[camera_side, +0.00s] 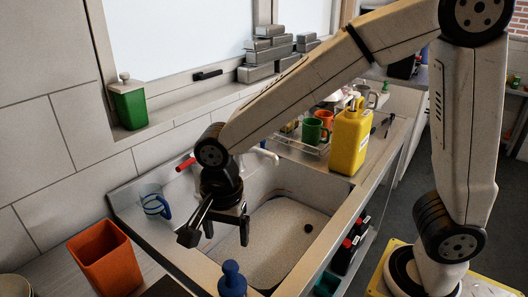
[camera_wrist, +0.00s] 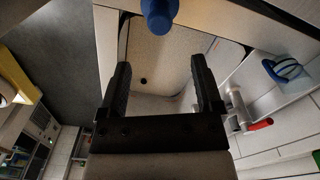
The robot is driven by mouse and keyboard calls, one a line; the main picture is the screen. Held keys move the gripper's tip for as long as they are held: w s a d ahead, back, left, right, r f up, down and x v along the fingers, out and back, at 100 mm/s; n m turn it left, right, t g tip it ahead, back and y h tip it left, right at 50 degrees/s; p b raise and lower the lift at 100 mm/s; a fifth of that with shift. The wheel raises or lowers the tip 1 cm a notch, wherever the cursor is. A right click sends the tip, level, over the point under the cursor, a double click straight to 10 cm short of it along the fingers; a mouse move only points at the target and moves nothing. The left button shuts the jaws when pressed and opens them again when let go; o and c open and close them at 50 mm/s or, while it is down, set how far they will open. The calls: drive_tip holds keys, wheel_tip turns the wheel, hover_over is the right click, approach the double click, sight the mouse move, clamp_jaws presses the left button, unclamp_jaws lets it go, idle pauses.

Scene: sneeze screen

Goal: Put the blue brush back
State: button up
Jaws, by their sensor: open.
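A blue object with a rounded knob on top (camera_side: 232,280), which looks like the blue brush, stands upright at the sink's near edge at the bottom of the side view. Its lower part is cut off there. It also shows at the top edge of the wrist view (camera_wrist: 158,14), partly out of frame. My gripper (camera_side: 226,238) hangs over the near left part of the sink, fingers pointing down. In the wrist view my gripper (camera_wrist: 161,68) has its two black fingers wide apart with nothing between them. The blue object is beyond the fingertips, apart from them.
The sink (camera_side: 285,240) has a dark drain. A clear cup with blue bands (camera_side: 154,202) is by the wall at left. An orange container (camera_side: 105,260) stands on the near left counter. A yellow bottle (camera_side: 350,138) and mugs (camera_side: 314,130) stand beyond the sink. A red-ended tap (camera_side: 186,163) projects from the wall.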

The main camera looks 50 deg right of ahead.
drive_tip(key=shift+d, duration=0.1)
drive_tip(key=shift+d+f+n, duration=0.25)
drive_tip(key=shift+d+n, duration=0.25)
drive_tip(key=shift+d, duration=0.05)
drive_tip(key=s+d+f+n+t, duration=0.1)
drive_tip(key=s+d+f+n, duration=0.1)
drive_tip(key=d+n, duration=0.4)
drive_tip(key=s+d+f+n+t, duration=0.1)
drive_tip(key=s+d+f+n, duration=0.1)
drive_tip(key=d+n, duration=0.4)
drive_tip(key=shift+d+f+n+t, duration=0.3)
drive_tip(key=shift+d+f, duration=0.45)
drive_tip(key=shift+d, duration=0.85)
drive_tip(key=shift+w, duration=0.1)
